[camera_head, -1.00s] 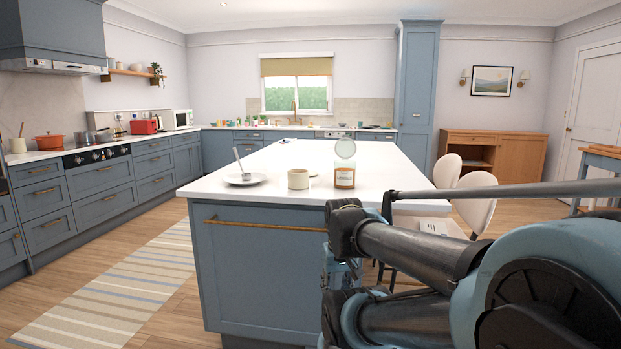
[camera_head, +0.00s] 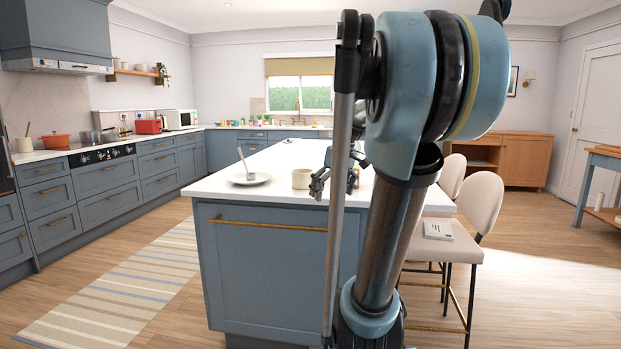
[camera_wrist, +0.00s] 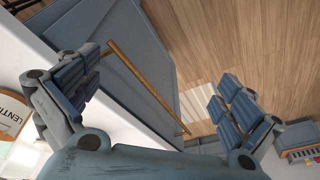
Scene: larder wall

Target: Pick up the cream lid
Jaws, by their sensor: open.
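I cannot make out the cream lid in either current view; my arm covers part of the island top. A jar with a label reading "LENTI" (camera_wrist: 12,113) shows at the left edge of the wrist view, beside the left finger. In the head view it is mostly hidden behind my arm.
The white island top (camera_head: 225,186) also holds a plate with a utensil (camera_head: 248,179) at left. The island's blue front has a brass rail (camera_wrist: 140,80). Stools (camera_head: 478,205) stand at right, one with a book (camera_head: 438,230) on its seat.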

